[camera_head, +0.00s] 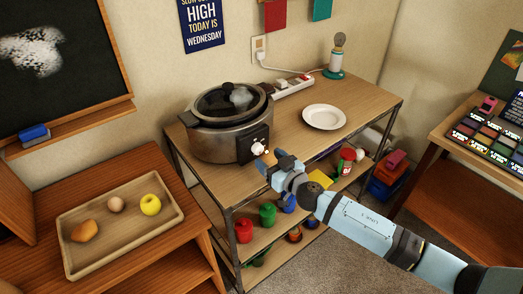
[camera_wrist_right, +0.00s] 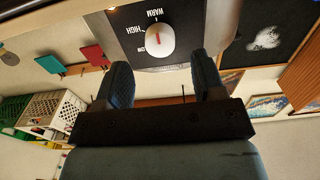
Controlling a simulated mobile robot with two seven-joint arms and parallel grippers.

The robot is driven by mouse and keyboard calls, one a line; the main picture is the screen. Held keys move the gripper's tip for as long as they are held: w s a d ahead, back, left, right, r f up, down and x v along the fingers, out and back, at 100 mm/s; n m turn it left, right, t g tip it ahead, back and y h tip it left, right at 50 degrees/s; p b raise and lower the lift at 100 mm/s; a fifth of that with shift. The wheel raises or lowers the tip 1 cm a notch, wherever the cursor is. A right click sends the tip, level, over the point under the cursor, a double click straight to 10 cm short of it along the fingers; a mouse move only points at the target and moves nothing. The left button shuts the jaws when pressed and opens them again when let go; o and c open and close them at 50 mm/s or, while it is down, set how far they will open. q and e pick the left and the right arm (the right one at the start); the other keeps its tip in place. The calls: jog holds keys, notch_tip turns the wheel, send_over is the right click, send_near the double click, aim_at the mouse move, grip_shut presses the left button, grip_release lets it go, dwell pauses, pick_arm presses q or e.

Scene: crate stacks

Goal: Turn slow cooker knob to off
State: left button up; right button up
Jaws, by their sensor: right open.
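The slow cooker (camera_head: 208,140) stands on the wooden top of a shelf cart, with its glass lid on. Its white knob (camera_head: 258,149) sits on a dark front panel. The right wrist view shows the knob (camera_wrist_right: 160,42) close up with a red line on it and the words WARM and HIGH beside it; I cannot tell for sure which word the line marks. My right gripper (camera_head: 268,160) is in front of the knob. In the wrist view its two fingers (camera_wrist_right: 160,62) are apart, one on each side of and short of the knob. My left gripper is not in view.
A white plate (camera_head: 324,117), a power strip (camera_head: 293,86) and a lamp-like item (camera_head: 336,57) are on the cart top (camera_head: 285,135). Jars stand on the shelf below. A tray (camera_head: 95,240) with food is on the left table. The floor in front is clear.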

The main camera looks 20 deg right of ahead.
aim_at(260, 151)
jog(key=x, duration=0.2)
jog(key=shift+w+a, duration=0.1)
jog(key=shift+w, duration=0.3)
jog(key=shift+w+a, duration=0.25)
jog(key=shift+w, duration=0.3)
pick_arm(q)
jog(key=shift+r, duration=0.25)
pick_arm(e)
jog(key=shift+w, duration=0.1)
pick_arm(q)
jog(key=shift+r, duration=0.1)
pick_arm(e)
jog(key=shift+c, duration=0.4)
jog(key=c, duration=0.8)
jog(key=shift+c, duration=0.2)
